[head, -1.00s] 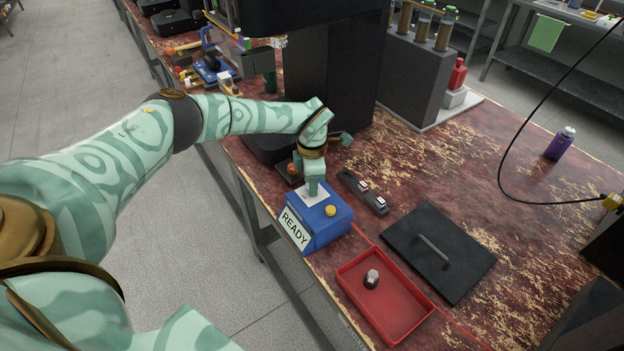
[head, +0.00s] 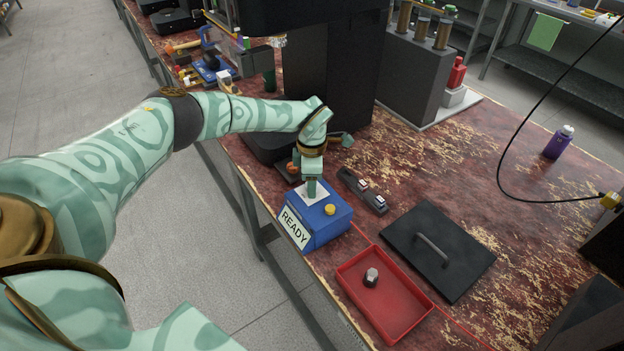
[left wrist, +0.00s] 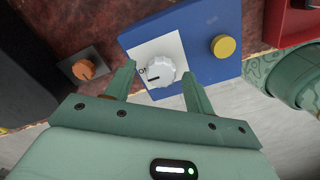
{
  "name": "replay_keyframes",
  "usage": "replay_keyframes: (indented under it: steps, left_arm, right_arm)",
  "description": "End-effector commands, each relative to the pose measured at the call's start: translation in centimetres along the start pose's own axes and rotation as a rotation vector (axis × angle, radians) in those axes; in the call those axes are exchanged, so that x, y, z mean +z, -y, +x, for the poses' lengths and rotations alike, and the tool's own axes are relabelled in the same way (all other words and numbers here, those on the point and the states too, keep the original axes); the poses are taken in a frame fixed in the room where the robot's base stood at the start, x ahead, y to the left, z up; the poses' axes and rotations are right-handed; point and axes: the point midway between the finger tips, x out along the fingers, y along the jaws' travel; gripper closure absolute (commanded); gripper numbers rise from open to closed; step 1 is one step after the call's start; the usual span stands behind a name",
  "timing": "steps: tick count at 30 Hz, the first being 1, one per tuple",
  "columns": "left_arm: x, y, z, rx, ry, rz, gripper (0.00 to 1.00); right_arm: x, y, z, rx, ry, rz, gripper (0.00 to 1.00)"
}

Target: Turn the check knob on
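The blue box (head: 325,228) with a READY label stands at the table's near edge. Its top carries a white plate, a yellow button (head: 330,209) and a white round knob, which shows clearly in the left wrist view (left wrist: 161,70) with a short dark mark on its lower left. A partly hidden letter lies beside it on the plate. My left gripper (head: 311,194) points down over the plate. In the left wrist view its fingers (left wrist: 159,80) stand either side of the knob, with gaps visible, so it is open. My right gripper is not in view.
An orange knob (left wrist: 83,69) on a dark plate sits beside the box. Close by are a small two-switch strip (head: 363,191), a black lid with a handle (head: 460,265) and a red tray (head: 405,322) holding a small dark-and-silver piece (head: 371,278). A dark machine column rises behind.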

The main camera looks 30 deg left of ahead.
Motion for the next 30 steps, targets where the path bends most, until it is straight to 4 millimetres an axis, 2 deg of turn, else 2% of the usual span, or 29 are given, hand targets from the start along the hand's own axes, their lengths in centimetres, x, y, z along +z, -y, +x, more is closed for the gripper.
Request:
replay_keyframes:
  steps: [6, 10, 21, 25, 30]
  left_arm:
    - [0.0, 0.0, -0.1, -0.001, 0.0, 0.0, 0.46]
    - [0.0, 0.0, -1.7, 0.0, 0.001, -0.001, 0.46]
    - [0.0, 0.0, -11.4, 0.003, 0.002, -0.001, 0.46]
    - [0.0, -0.1, -14.1, 0.002, 0.001, 0.001, 0.46]
    - [0.0, -0.1, -15.9, 0.001, 0.0, -0.001, 0.46]
  right_arm:
    - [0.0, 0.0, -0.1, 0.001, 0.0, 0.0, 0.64]
    - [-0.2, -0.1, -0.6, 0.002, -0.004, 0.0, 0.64]
    - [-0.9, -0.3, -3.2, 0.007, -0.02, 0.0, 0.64]
    - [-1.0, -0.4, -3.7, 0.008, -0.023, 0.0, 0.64]
    - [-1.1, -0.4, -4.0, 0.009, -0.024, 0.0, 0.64]
